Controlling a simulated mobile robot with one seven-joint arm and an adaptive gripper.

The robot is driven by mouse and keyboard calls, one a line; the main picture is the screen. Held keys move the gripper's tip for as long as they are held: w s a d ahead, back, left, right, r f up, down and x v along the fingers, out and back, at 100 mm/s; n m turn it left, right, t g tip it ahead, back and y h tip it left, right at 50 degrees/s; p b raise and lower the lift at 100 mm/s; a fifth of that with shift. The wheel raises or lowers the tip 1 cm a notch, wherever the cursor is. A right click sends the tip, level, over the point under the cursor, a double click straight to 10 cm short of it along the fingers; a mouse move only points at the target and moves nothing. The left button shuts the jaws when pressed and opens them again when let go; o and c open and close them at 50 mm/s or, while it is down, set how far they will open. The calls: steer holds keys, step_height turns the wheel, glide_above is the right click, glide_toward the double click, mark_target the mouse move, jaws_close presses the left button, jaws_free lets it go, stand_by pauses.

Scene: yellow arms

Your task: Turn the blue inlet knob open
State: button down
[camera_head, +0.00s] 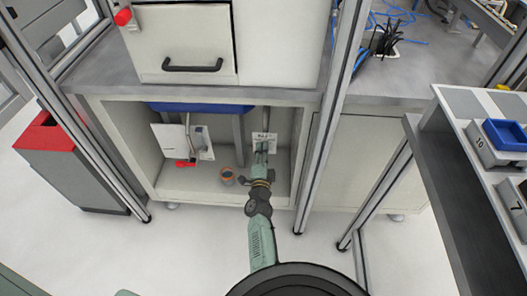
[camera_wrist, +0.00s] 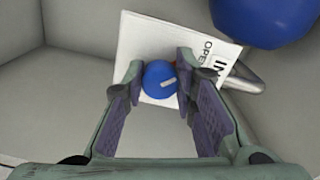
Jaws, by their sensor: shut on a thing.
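The blue inlet knob (camera_wrist: 159,82) is round, with a short pale bar mark on its face. It sits in front of a white sign (camera_wrist: 148,38) with "OPEN" and a partly hidden "IN..." label. My gripper (camera_wrist: 158,78) has its two fingers on either side of the knob, shut on it. In the head view my gripper (camera_head: 262,150) reaches into the open cabinet at the small white sign (camera_head: 264,136), and the knob is hidden there. A bit of red shows behind the knob in the wrist view.
A large blue round body (camera_wrist: 262,18) and a grey metal pipe (camera_wrist: 243,78) are close to the right finger. In the cabinet, a white panel with a red handle (camera_head: 185,163) stands at left. A small grey and orange item (camera_head: 228,176) lies on the cabinet floor.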

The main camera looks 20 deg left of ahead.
steer(key=shift+w+r, duration=0.1)
steer(key=shift+r, duration=0.05)
steer(key=c, duration=1.3)
jaws_free()
steer(key=v, duration=0.7)
steer(key=shift+s, duration=0.3)
steer(key=shift+d, duration=0.1)
